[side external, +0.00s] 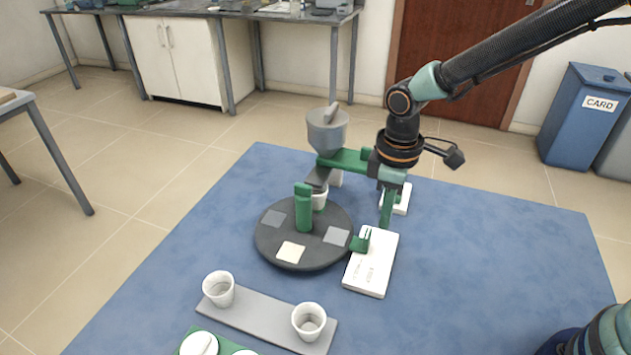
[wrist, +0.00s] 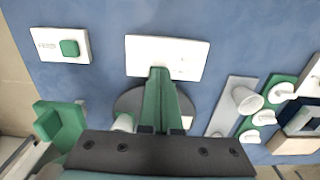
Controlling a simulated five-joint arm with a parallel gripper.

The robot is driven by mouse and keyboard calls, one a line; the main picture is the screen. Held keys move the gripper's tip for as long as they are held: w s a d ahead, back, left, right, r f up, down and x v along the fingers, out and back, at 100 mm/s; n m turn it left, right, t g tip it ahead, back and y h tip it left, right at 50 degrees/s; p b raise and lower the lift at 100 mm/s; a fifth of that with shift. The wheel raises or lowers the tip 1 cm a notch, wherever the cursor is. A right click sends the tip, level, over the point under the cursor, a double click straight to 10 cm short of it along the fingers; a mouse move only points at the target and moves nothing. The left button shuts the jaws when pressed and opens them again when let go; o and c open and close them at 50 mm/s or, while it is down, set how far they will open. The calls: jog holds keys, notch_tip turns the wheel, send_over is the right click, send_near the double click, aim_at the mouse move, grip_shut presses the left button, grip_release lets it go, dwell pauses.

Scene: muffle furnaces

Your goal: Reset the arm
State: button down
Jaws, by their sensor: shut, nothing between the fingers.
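My gripper (side external: 386,222) is shut and empty, pointing down beside the right edge of a dark round turntable (side external: 272,243). In the wrist view my gripper (wrist: 159,74) shows as closed green fingers with their tips over the near edge of a white plate (wrist: 187,48). That plate also lies right of the turntable in the side view (side external: 372,272). The turntable has a green post (side external: 304,212) and several square pads. A grey hopper (side external: 327,130) on a green arm stands behind it. A white cup (side external: 319,199) sits below the hopper, partly hidden.
A grey strip (side external: 262,314) with two white cups (side external: 219,288) lies at the front. A green tray (side external: 226,347) with white lids is in front of it. A white box with a green button (wrist: 70,48) is at the upper left of the wrist view. The blue mat's right side is clear.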

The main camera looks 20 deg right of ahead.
jog(key=s+d+r+m+t, duration=0.2)
jog(key=s+d+r+m, duration=0.2)
jog(key=d+r, duration=0.3)
jog(key=s+d+r+m+t, duration=0.3)
jog(key=s+d+r+m, duration=0.1)
jog(key=d+r, duration=0.4)
jog(key=shift+d+r+m+t, duration=0.2)
jog(key=shift+r+m+t, duration=0.1)
jog(key=shift+m, duration=0.2)
